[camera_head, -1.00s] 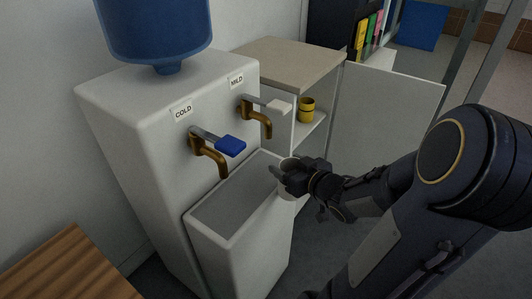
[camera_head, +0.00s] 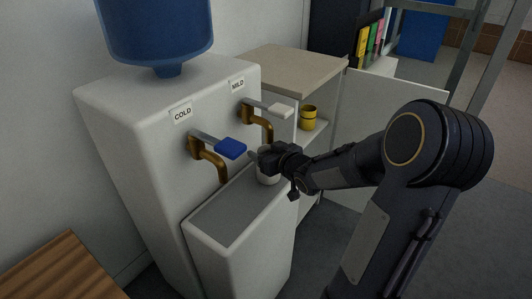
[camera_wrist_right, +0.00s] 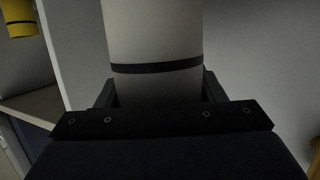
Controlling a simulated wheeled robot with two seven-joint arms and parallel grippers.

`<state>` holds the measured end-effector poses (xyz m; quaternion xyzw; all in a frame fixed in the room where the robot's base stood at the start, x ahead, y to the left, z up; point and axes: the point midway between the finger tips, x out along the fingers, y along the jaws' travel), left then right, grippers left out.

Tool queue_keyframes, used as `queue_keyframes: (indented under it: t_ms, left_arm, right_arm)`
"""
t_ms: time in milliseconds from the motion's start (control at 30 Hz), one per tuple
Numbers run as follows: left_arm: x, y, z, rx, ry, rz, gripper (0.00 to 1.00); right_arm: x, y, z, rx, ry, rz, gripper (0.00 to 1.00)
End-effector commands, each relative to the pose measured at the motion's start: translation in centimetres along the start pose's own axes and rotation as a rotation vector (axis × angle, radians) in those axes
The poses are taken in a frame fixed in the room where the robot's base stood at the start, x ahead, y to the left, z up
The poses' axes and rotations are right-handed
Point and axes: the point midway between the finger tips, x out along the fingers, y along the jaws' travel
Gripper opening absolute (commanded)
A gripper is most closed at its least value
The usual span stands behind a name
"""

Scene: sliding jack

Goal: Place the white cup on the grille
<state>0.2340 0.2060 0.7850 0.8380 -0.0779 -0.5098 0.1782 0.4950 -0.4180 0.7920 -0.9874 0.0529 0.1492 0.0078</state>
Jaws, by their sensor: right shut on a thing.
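The white cup (camera_head: 268,180) is held by my right gripper (camera_head: 272,160), whose dark fingers are closed around it. In the right wrist view the cup (camera_wrist_right: 153,35) fills the upper middle, pale with a dark band, between the two fingers. In the head view the cup is at the back right end of the grey top of the dispenser's tray, which I take for the grille (camera_head: 232,212). I cannot tell whether the cup touches that surface. The gripper hides part of the cup. My left gripper is not in view.
The dispenser has a COLD tap with a blue lever (camera_head: 230,148) and a MILD tap (camera_head: 262,120) just above and behind the cup. A yellow cup (camera_head: 308,120) stands in the open cabinet (camera_head: 290,65). The front of the tray top is clear.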

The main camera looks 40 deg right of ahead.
Motion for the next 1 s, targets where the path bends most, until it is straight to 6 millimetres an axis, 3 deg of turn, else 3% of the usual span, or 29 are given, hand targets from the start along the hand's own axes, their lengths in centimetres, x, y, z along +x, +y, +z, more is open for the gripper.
queue_keyframes:
  t_ms: [233,267,433,800,1000]
  left_arm:
    - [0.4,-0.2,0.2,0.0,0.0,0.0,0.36]
    - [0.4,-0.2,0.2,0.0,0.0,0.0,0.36]
    - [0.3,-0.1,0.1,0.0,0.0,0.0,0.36]
    - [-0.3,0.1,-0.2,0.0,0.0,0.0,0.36]
    - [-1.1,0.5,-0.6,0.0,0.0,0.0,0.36]
  right_arm:
    - [0.1,0.0,0.5,0.0,0.0,0.0,0.25]
    - [0.1,0.0,0.5,0.0,0.0,0.0,0.64]
    - [0.1,0.0,0.4,0.0,0.0,0.0,0.84]
    - [-0.3,0.0,-0.3,0.0,0.0,0.001,0.84]
    - [-4.0,0.1,-0.4,-0.001,0.0,0.005,0.84]
